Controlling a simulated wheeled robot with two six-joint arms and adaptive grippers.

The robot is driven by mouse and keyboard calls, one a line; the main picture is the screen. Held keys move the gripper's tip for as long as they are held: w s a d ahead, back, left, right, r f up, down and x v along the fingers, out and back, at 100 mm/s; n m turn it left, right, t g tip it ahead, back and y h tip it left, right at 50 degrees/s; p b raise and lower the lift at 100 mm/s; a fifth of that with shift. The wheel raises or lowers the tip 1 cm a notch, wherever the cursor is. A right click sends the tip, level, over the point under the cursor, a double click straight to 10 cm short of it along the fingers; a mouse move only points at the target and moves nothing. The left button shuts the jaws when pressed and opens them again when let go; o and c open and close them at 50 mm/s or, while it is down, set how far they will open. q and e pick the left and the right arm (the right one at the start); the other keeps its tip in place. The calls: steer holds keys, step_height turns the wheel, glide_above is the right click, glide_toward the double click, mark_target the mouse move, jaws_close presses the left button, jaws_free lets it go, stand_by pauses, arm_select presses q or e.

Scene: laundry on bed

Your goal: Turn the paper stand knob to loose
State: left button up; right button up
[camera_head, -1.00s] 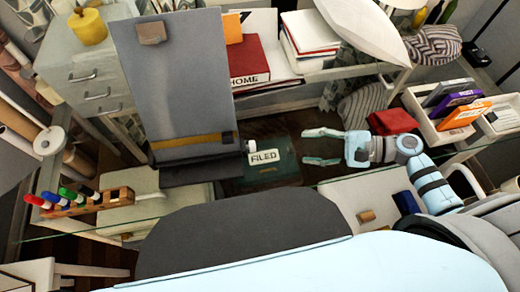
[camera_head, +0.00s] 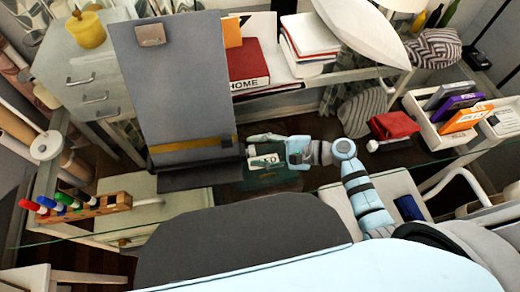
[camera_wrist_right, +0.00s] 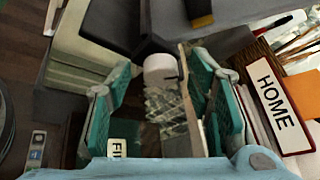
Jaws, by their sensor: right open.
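The paper stand (camera_head: 180,80) is a tall grey board with a brown clip and a yellow band, standing on a dark base. In the right wrist view its knob (camera_wrist_right: 160,68) is a short white cylinder on the dark stand's side. My right gripper (camera_head: 256,149) is open beside the stand's lower right. In the right wrist view the gripper (camera_wrist_right: 163,80) has its teal fingers apart on either side of the knob, with gaps showing. The knob is hard to make out in the head view. My left gripper is not in view.
A green box with a white label (camera_head: 267,160) lies below my right gripper. A marker rack (camera_head: 85,205) is at the left, and a white tray of cases (camera_head: 425,115) at the right. A glass edge crosses in front.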

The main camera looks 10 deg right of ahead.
jaws_close()
steer(key=f+n+t+b, duration=0.1)
steer(key=b, duration=0.2)
steer(key=shift+n+y, duration=0.3)
steer(key=shift+n, duration=0.1)
steer(key=shift+s+r, duration=0.1)
steer(key=shift+r, duration=0.3)
jaws_free()
